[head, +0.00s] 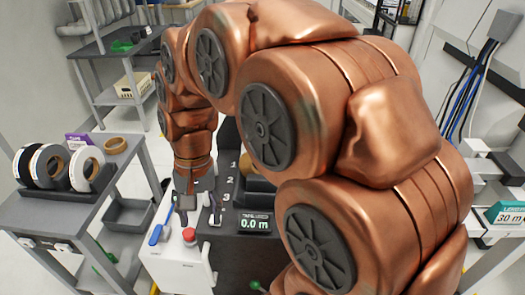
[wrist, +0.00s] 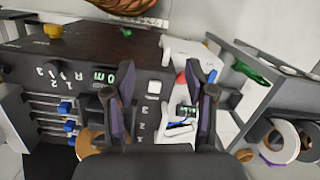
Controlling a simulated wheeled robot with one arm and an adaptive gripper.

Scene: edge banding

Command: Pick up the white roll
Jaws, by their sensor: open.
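A white roll (head: 76,173) with a tan core stands on edge at the right of a row of rolls on the cart at the left in the head view. Beside it stand a grey-white roll (head: 39,171) and a black-edged roll (head: 20,170). My gripper (head: 196,207) is open and empty, over the machine with the white panel, to the right of the cart and apart from the rolls. Its fingers (wrist: 160,108) frame the machine's panel.
The machine has a red button (head: 189,235) and a display (head: 255,224) reading 0.0 m. A shelf (head: 100,47) stands behind. My arm covers much of the head view.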

